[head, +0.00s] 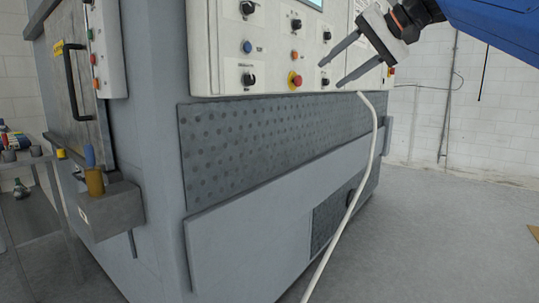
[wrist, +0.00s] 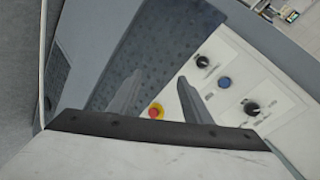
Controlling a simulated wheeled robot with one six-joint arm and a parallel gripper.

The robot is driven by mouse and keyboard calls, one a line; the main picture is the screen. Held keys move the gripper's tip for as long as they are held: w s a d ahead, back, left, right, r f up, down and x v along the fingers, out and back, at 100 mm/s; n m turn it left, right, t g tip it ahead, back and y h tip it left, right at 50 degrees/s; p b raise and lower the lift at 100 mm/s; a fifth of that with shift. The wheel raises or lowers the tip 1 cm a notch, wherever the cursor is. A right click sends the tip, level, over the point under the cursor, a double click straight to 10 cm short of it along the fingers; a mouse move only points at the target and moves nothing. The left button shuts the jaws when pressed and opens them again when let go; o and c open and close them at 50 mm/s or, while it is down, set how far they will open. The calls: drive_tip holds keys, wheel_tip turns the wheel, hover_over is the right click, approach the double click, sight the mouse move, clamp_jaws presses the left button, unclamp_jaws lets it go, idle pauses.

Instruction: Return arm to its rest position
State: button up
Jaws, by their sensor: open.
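My gripper (head: 333,63) is open, with its two grey fingers apart and nothing between them. In the head view it is at the upper right, in front of the white control panel (head: 270,48) of the washer. It also shows in the wrist view (wrist: 160,92), where a red button on a yellow base (wrist: 156,110) appears close to the fingers. I cannot tell whether the fingers touch the panel. My blue arm (head: 495,22) reaches in from the upper right corner.
The grey washer (head: 160,200) fills the middle and left. A white cable (head: 352,205) hangs in front of it. A box with a yellow-brown cylinder (head: 95,182) juts out at the left. A table with small items (head: 20,153) stands far left.

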drive_tip(key=s+d+f+g+h, duration=0.1)
drive_tip(key=s+d+f, duration=0.3)
drive_tip(key=s+f, duration=0.6)
drive_tip(key=s+d+f+n+h, duration=0.1)
drive_tip(key=s+d+f+h, duration=0.3)
drive_tip(key=s+f, duration=0.6)
drive_tip(key=s+d+f+n+g+h, duration=0.1)
drive_tip(key=s+f, duration=0.9)
drive_tip(key=f, duration=2.1)
drive_tip(key=d+h, duration=0.2)
drive_tip(key=d, duration=0.1)
drive_tip(key=shift+s+g, duration=0.15)
drive_tip(key=shift+g, duration=0.15)
drive_tip(key=shift+d, duration=0.1)
